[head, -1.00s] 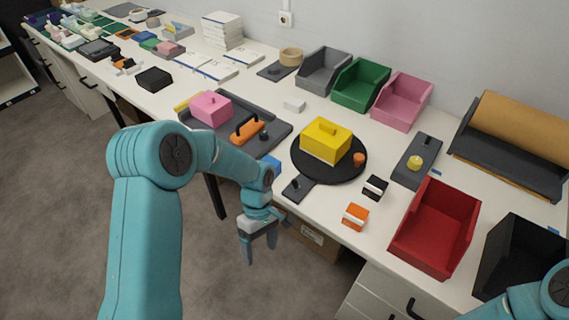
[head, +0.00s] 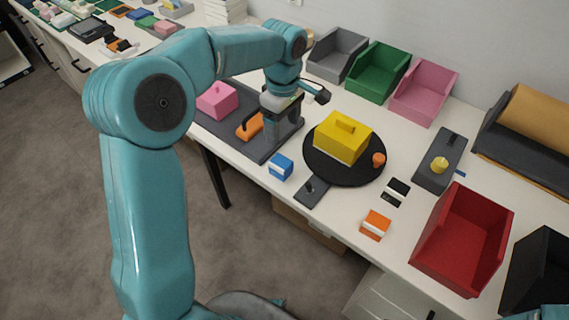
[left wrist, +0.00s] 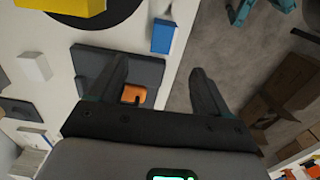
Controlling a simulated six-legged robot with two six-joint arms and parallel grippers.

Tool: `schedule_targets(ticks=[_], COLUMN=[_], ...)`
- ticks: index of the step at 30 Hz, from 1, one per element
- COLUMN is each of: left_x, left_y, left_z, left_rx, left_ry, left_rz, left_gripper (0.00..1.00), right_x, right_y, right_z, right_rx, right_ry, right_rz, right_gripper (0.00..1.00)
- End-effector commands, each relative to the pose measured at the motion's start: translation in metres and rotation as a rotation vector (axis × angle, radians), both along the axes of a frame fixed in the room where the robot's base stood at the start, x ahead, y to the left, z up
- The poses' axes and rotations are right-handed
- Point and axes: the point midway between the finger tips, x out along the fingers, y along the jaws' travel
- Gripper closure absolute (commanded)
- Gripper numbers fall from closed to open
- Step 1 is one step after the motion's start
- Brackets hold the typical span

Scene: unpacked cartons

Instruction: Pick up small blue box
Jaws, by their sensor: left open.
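The small blue box (head: 280,167) has a white band and sits near the table's front edge, between the grey tray and the round black board. It also shows at the top of the left wrist view (left wrist: 163,36), upright and clear of my fingers. My left gripper (head: 283,138) hangs above the right part of the grey tray, behind the blue box. In the left wrist view its two dark fingers (left wrist: 158,66) are spread apart with nothing between them. The blue box lies beyond the fingertips. Of my right arm only a teal piece shows at the lower right; its gripper is out of view.
The grey tray (head: 257,150) holds a pink box (head: 217,99) and an orange-handled item (head: 250,127). A yellow box (head: 343,137) stands on the round black board (head: 317,172). An orange box (head: 375,224), a black box (head: 396,191) and a red bin (head: 462,240) stand to the right.

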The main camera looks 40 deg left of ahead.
Motion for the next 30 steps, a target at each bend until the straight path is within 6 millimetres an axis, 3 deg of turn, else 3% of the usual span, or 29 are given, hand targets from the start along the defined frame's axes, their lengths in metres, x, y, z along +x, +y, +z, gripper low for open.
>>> schedule_targets(ticks=[3,9,17,25,30], left_x=[-0.003,-0.002,0.001,-0.001,0.000], left_y=[0.000,0.000,0.000,0.003,0.004], left_z=[-0.031,-0.074,-0.097,-0.138,-0.145], left_rx=[-0.001,-0.001,-0.001,-0.002,-0.001], left_ry=[0.008,0.007,0.005,0.006,0.002], left_rz=[0.001,0.000,-0.002,-0.002,-0.003], left_gripper=[0.22,0.22,0.22,0.22,0.22], right_x=[0.000,0.000,0.000,0.000,0.000], right_y=[0.000,0.000,0.000,0.000,0.000], right_z=[-0.003,-0.003,-0.003,0.002,0.002], right_rx=[0.000,0.000,0.000,0.000,0.000], right_ry=[0.000,0.001,0.000,0.000,0.000], right_rz=[0.000,0.001,0.000,0.000,0.000], right_gripper=[0.57,0.57,0.57,0.57,0.57])
